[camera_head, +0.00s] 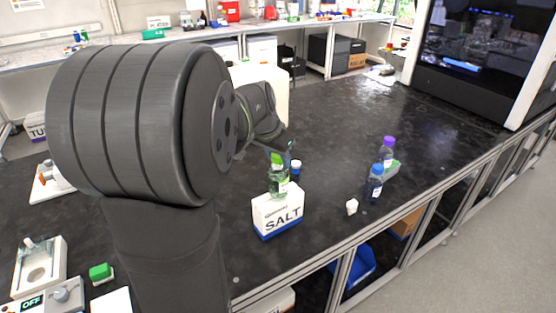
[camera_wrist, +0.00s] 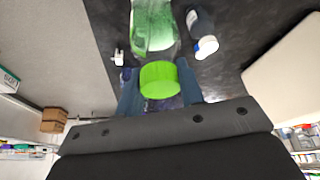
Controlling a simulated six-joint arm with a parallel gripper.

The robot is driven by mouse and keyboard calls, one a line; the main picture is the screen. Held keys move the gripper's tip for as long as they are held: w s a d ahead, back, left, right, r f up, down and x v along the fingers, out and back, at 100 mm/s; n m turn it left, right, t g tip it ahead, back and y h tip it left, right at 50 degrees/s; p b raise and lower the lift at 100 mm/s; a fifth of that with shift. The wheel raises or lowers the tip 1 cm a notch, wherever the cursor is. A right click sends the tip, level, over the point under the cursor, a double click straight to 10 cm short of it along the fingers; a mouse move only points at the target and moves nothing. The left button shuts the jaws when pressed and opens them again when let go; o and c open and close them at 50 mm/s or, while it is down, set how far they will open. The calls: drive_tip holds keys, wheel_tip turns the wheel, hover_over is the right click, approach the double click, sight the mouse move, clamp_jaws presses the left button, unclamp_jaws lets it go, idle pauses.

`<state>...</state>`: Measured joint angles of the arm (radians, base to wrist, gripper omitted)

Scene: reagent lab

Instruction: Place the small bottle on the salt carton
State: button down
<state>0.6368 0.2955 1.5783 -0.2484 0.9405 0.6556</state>
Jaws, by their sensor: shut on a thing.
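The salt carton (camera_head: 277,213), white with a blue base, stands upright on the black bench in the head view. A small clear bottle with a bright green cap (camera_head: 278,177) is upright at the carton's top. I cannot tell whether its base touches the carton. My gripper (camera_wrist: 160,80) is shut on this bottle; in the wrist view the green cap sits between the two fingers and the greenish body (camera_wrist: 152,28) extends beyond. In the head view my arm hides most of the gripper. The carton is not clearly visible in the wrist view.
A small dark bottle with a white cap (camera_head: 296,168) stands just behind right of the carton, also in the wrist view (camera_wrist: 203,30). Blue-capped (camera_head: 375,182) and purple-capped (camera_head: 387,150) bottles stand farther right.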

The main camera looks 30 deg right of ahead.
drive_tip(key=shift+f, duration=0.65)
drive_tip(key=c, duration=1)
unclamp_jaws()
drive_tip(key=shift+o, duration=0.2)
drive_tip(key=v, duration=1.2)
